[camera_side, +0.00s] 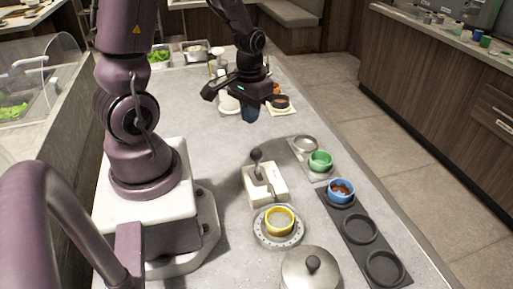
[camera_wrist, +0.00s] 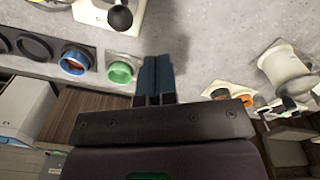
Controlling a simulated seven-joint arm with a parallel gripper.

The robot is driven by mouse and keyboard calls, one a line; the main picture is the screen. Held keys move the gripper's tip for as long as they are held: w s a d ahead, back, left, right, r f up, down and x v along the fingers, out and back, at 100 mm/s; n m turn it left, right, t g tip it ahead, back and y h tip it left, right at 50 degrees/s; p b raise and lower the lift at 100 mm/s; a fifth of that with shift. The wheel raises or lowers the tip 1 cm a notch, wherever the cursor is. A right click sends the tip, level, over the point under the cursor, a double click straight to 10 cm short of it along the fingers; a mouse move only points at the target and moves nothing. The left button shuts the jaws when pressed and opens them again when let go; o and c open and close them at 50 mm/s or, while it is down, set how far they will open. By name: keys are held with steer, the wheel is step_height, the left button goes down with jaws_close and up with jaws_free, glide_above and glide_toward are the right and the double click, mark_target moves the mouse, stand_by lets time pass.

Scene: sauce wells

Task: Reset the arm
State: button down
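My gripper (camera_side: 250,114) hangs above the counter in the side view, beyond the lever box, with its blue fingers pointing down. In the wrist view the two blue fingers of my gripper (camera_wrist: 155,66) lie side by side with almost no gap, and nothing shows between them. A blue bowl with brown sauce (camera_side: 341,191) sits in the back well of a dark tray (camera_side: 350,214). A green bowl (camera_side: 320,161) sits in a grey tray (camera_side: 322,176). A yellow bowl (camera_side: 280,221) stands on a round grey plate (camera_side: 263,238). No bowl is in contact with my gripper.
A white box with a black-knobbed lever (camera_side: 264,182) stands mid-counter. A lidded pot (camera_side: 311,270) is at the front. An orange bowl and a dark bowl (camera_side: 280,102) stand behind my gripper. Green food trays (camera_side: 158,57) are at the far left. Bare counter lies below my gripper.

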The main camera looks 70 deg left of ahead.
steer(key=s+d+r+m+t, duration=0.1)
steer(key=d+r+m+t, duration=0.1)
steer(key=d+r, duration=0.4)
steer(key=s+d+r+m+t, duration=0.2)
steer(key=d+r, duration=0.5)
steer(key=r, duration=0.6)
steer(key=shift+s+d+r+m+t, duration=0.2)
steer(key=shift+d+m+t, duration=0.1)
steer(key=shift+m+t, duration=0.6)
